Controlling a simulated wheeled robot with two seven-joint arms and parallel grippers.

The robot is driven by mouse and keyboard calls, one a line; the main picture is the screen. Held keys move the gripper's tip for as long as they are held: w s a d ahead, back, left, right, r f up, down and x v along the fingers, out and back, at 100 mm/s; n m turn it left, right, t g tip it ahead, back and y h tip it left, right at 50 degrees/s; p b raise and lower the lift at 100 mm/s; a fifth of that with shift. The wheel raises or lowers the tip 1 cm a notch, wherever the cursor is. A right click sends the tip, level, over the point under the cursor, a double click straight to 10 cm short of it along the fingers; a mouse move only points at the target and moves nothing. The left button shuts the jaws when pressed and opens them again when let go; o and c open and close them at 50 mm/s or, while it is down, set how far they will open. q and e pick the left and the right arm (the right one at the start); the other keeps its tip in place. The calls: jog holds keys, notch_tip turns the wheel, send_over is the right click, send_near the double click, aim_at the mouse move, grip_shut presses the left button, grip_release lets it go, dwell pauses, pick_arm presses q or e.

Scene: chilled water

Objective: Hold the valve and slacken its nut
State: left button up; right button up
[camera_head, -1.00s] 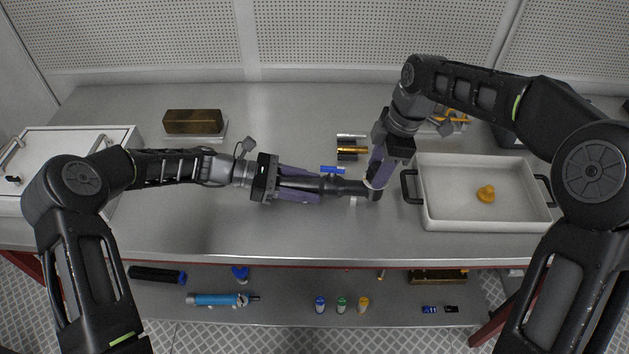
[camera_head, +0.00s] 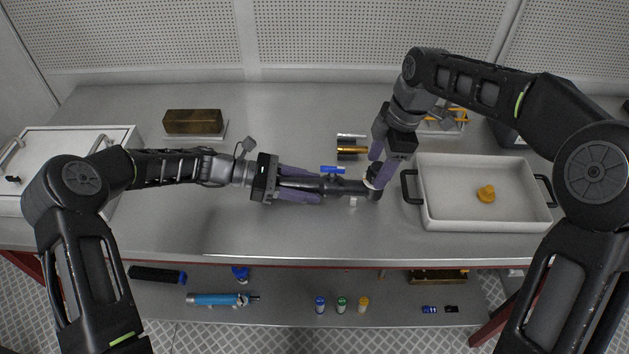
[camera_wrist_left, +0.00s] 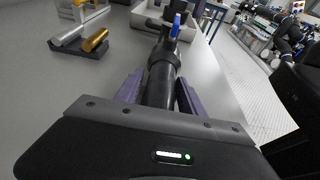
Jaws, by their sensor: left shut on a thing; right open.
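The valve (camera_head: 345,186) is a black tubular body with a blue lever (camera_head: 333,169), lying level over the bench. My left gripper (camera_head: 318,186) is shut on the valve's left part. In the left wrist view the black body (camera_wrist_left: 162,78) runs between the two purple fingers, with the blue lever (camera_wrist_left: 176,26) beyond. A pale ring, seemingly the nut (camera_head: 369,184), shows near the valve's right end. My right gripper (camera_head: 376,172) points down there, open, with its fingers at the nut. The fingers partly hide the nut, so contact cannot be told.
A white tray (camera_head: 430,216) with black handles holds an orange knob (camera_head: 487,194), close right of my right gripper. Behind the valve lie gold (camera_head: 352,150) and silver cylinders. A brass block (camera_head: 193,121) sits at back left. The front bench is clear.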

jog(key=shift+r, duration=2.4)
pick_arm(q)
jog(key=o, duration=1.1)
jog(key=shift+c, duration=0.2)
jog(key=shift+a, duration=0.1)
jog(key=v, duration=1.2)
